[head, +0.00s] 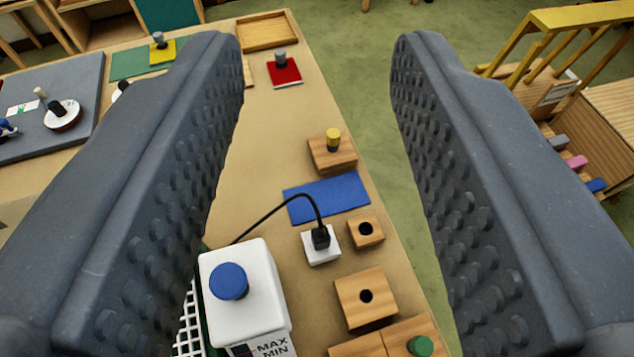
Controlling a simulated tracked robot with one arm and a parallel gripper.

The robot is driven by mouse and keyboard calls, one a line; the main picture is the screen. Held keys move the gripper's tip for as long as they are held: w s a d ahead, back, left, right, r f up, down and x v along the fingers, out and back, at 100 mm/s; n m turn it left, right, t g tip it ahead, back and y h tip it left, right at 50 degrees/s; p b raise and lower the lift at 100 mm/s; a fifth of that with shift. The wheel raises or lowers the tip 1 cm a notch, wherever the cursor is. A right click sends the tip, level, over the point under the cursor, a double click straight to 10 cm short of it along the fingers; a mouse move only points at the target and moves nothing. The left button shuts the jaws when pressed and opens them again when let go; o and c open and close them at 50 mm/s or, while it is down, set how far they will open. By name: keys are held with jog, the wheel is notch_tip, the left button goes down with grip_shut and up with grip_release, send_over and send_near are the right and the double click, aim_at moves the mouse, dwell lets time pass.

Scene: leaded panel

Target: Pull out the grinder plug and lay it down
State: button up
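The black grinder plug (320,237) stands upright in a small white socket block (322,256) on the bench, below the middle of the head view. A black cord (275,214) arches from its top to the left, toward a white box with a blue knob (240,290), which may be the grinder. My gripper (318,45) is wide open, with a dark studded finger on each side of the view. The plug shows between the fingers, well beyond them and not touched. Nothing is held. The cord's far end is hidden behind the white box.
Wooden blocks with holes (366,228) stand close on the right and in front. A wooden block with a yellow peg (332,158) is behind the mat. The bench's right edge is near, with green floor beyond.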

jog(key=shift+d, duration=0.15)
jog(key=o, duration=0.4)
jog(key=shift+s, duration=0.1)
jog(key=shift+c, duration=0.2)
jog(key=n+g+p, duration=0.4)
jog(key=g+p, duration=0.6)
jog(key=g, duration=0.5)
send_over(321, 233)
notch_tip(321, 233, down, 34)
jog(key=r, duration=0.1)
notch_tip(321, 233, down, 13)
jog(key=shift+f, duration=0.15)
jog(key=shift+c, duration=0.3)
jog(key=c, duration=1.1)
